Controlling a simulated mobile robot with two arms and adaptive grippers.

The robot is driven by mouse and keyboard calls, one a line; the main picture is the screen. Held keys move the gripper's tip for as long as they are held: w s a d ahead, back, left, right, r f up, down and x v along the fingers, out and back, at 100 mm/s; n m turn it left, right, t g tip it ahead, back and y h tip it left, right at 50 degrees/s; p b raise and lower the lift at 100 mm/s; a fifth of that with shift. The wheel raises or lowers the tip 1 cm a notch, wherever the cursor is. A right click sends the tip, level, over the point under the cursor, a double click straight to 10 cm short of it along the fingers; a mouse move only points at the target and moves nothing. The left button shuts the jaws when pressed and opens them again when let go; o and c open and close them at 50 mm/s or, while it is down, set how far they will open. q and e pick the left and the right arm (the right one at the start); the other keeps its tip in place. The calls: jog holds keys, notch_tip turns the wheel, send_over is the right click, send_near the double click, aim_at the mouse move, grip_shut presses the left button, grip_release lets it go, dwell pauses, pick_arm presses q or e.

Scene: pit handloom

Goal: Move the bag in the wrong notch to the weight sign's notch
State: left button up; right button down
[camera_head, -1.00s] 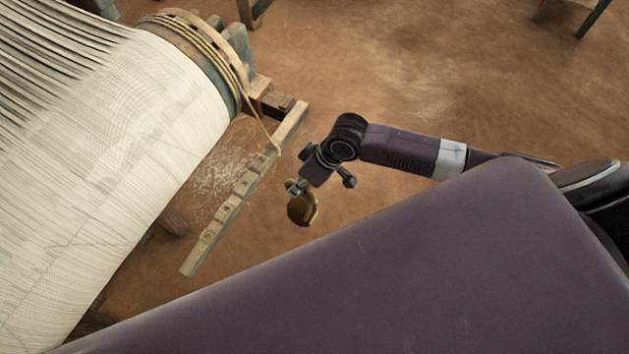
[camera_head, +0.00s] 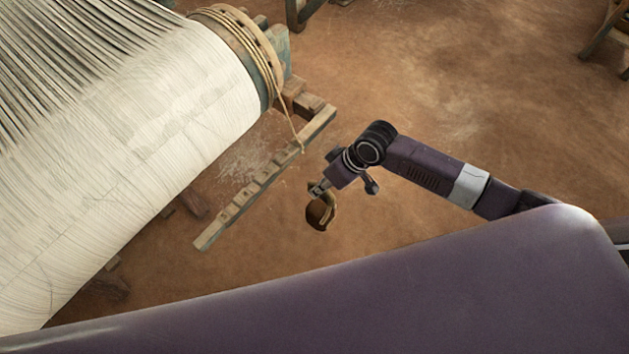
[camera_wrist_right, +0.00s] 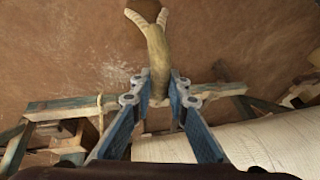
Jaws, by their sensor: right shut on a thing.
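My right gripper (camera_head: 318,190) is shut on the strap of a brown bag (camera_head: 320,214). The bag hangs below the fingers, clear of the notched wooden bar (camera_head: 250,190) to its left. In the right wrist view the blue fingers (camera_wrist_right: 158,100) close on the tan strap (camera_wrist_right: 155,50), which forks upward; the bag's brown body (camera_wrist_right: 146,10) is at the top edge. A cord (camera_head: 294,125) runs from the beam end to the bar. The signs on the bar are too small to read. My left gripper is not in view.
The large cloth-wrapped beam (camera_head: 130,150) fills the left, with rope (camera_head: 245,40) around its end. Open earthen floor (camera_head: 450,90) lies beyond my right arm. Wooden furniture legs (camera_head: 605,45) show at the upper right.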

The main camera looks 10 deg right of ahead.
aim_at(332, 194)
jog(key=shift+s+d+r, duration=0.25)
jog(key=shift+s+d, duration=0.05)
jog(key=shift+d, duration=0.05)
jog(key=shift+s+d, duration=0.15)
jog(key=shift+s, duration=0.1)
jog(key=shift+s+d+r+p, duration=0.2)
jog(key=shift+s+d+p, duration=0.2)
jog(key=shift+s+p, duration=0.15)
jog(key=shift+s+d+r+p, duration=0.2)
jog(key=shift+s+d+p, duration=0.2)
jog(key=shift+p, duration=0.25)
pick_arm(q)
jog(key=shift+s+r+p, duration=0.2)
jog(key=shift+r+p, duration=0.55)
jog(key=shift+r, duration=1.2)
pick_arm(e)
jog(key=shift+s+d+r, duration=0.1)
jog(key=shift+s+d, duration=0.6)
jog(key=shift+s, duration=0.25)
